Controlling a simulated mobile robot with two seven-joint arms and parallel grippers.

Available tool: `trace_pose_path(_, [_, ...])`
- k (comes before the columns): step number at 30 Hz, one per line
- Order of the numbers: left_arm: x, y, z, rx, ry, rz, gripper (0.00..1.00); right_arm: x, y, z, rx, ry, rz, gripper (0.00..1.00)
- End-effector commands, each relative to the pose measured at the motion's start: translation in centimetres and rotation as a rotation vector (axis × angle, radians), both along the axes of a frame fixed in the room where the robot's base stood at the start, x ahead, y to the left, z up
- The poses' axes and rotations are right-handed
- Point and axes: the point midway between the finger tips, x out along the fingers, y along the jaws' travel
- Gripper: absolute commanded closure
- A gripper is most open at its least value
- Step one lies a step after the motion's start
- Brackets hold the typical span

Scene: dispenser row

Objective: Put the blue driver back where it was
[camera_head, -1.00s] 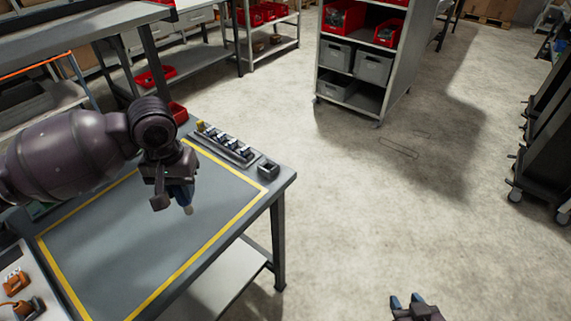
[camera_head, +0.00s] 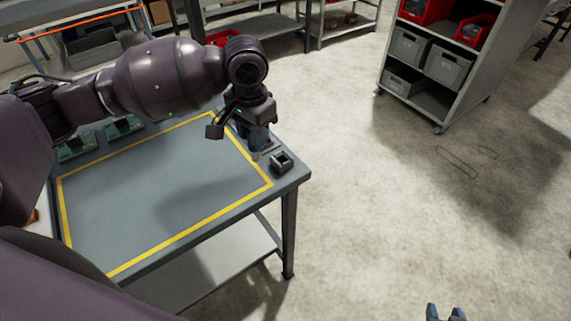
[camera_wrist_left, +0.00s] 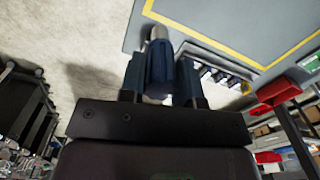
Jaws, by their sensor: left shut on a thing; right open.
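My left gripper (camera_head: 257,143) is shut on the blue driver (camera_wrist_left: 158,66), above the back right part of the workbench (camera_head: 165,185). The driver's grey tip points away from the wrist and also shows under the gripper in the head view (camera_head: 256,156). A dark rack with several slots (camera_wrist_left: 218,68) lies along the bench edge in the left wrist view; in the head view my gripper mostly hides it. A small square dark holder (camera_head: 281,162) stands just right of the gripper. My right gripper (camera_head: 446,314) is open and empty at the bottom edge, over the floor.
A yellow line frames the bare grey bench top. Green trays (camera_head: 122,127) stand at its back left. A shelf cart with grey bins (camera_head: 446,66) stands on open floor to the right.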

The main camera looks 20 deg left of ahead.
Motion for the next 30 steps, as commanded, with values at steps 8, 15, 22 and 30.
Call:
trace_pose_path(8, [2.0, -0.5, 2.0, 0.008, 0.003, -0.479, 1.0, -0.1, 0.0, -0.9, 0.0, 0.002, 0.0, 0.53])
trace_pose_path(15, [3.6, -1.0, 3.9, 0.011, 0.007, -0.896, 1.0, -0.6, 0.0, -1.7, 0.001, 0.012, -0.002, 0.53])
trace_pose_path(22, [5.0, -1.6, 5.7, 0.012, 0.012, -1.297, 1.0, -0.6, 0.0, -2.3, 0.001, 0.014, -0.002, 0.53])
trace_pose_path(30, [6.3, -2.2, 8.0, 0.011, 0.015, -1.769, 1.0, -0.3, 0.1, -2.8, 0.001, 0.008, 0.0, 0.53])
